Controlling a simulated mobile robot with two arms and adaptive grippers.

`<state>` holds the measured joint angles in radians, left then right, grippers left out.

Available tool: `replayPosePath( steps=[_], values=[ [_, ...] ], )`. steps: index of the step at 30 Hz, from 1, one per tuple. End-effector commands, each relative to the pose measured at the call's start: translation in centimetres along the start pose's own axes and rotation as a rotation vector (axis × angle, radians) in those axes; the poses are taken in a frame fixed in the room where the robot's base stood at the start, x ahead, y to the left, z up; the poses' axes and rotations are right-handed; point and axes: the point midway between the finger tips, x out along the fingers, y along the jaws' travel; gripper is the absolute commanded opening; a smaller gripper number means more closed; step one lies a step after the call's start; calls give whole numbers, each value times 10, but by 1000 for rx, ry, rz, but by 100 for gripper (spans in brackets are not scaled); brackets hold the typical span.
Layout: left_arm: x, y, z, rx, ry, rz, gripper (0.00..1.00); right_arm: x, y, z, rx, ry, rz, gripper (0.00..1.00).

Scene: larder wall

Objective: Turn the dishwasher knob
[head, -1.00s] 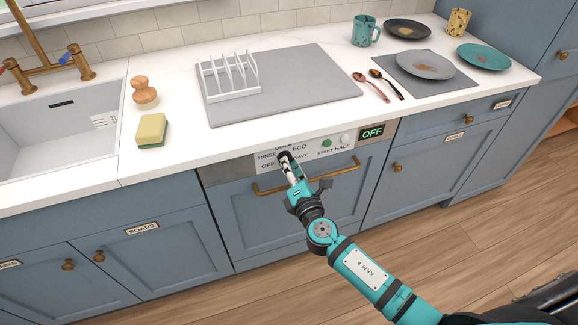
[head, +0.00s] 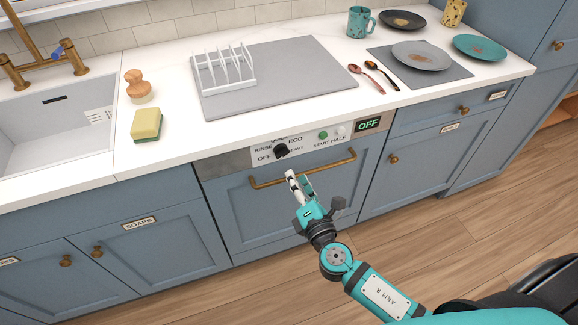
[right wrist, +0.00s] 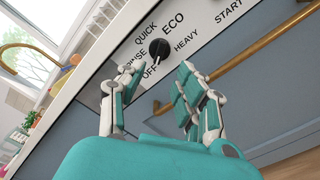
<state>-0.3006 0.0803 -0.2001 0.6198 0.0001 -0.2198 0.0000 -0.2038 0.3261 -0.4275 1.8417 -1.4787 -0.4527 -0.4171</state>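The black dishwasher knob (head: 281,151) sits on the control panel under the counter, with QUICK, ECO, HEAVY, OFF and RINSE printed around it. In the right wrist view the knob (right wrist: 159,50) shows beyond the fingertips, its narrow end toward OFF. A small display (head: 368,125) reads OFF in green. My right gripper (head: 298,182) is in front of the dishwasher door, below and apart from the knob. In the right wrist view its two fingers (right wrist: 148,86) are spread with nothing between them. My left gripper is not in view.
A brass handle (head: 310,171) crosses the dishwasher door close to my right gripper. A green button (head: 323,135) and a pale one (head: 340,131) are right of the knob. The counter above holds a rack (head: 228,85), sponge (head: 146,124) and plates (head: 424,55).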

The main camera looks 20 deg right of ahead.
Motion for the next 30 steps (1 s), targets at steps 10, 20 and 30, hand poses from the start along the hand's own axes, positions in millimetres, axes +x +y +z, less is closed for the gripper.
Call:
replayPosePath(
  steps=[10,20,30],
  values=[
    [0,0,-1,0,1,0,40,-39,0,0,1,1,1,35],
    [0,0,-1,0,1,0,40,-39,1,0,1,0,1,35],
    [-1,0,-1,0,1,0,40,-39,-26,-9,46,20,-64,35]
  ],
)
